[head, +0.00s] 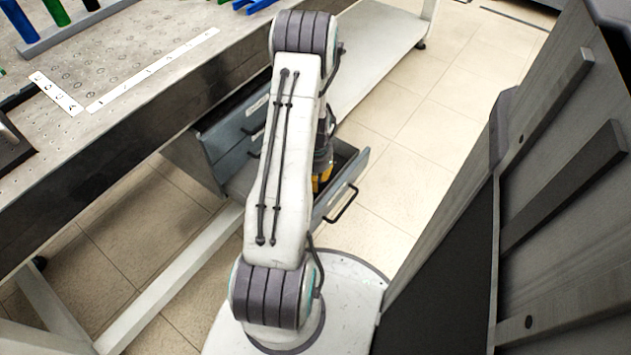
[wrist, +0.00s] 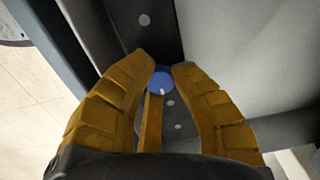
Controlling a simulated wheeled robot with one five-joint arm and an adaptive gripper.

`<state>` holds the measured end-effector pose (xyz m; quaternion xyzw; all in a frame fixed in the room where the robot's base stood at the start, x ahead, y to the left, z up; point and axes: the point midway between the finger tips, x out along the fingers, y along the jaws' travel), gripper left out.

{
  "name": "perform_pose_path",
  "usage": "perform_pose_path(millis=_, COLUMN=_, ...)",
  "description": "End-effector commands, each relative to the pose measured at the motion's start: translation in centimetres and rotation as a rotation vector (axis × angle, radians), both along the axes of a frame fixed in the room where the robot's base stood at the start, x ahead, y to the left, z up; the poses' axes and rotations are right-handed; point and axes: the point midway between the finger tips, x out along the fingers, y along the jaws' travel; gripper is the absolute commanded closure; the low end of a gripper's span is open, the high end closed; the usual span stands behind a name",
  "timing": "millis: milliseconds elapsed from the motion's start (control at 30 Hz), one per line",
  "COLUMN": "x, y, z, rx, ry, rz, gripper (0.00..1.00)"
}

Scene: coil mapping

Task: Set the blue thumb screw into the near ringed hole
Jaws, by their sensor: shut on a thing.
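The screw's round blue head, with a small white mark, sits between the fingertips. In the head view my gripper (head: 322,177) is partly hidden by my arm and is down at an open drawer (head: 337,205); the screw does not show there. The workbench top (head: 130,50) has several small holes, some with dark outlines; I cannot tell which is the near ringed hole.
White marked strips (head: 152,68) lie on the bench. A rack (head: 70,32) with coloured handles stands at its far left. A grey drawer unit (head: 228,140) is under the bench. A large grey panelled thing (head: 565,170) fills the right. Tiled floor is clear between.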

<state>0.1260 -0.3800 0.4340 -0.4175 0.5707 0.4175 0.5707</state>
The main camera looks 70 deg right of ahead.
Motion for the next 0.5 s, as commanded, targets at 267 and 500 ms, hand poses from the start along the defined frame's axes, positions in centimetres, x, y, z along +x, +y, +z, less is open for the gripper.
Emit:
perform_pose_path(millis=267, x=0.0, y=0.0, z=0.7, rx=0.0, ry=0.0, rz=0.0, gripper=1.0)
perform_pose_path(millis=500, x=0.0, y=0.0, z=1.3, rx=0.0, ry=0.0, rz=0.0, gripper=1.0)
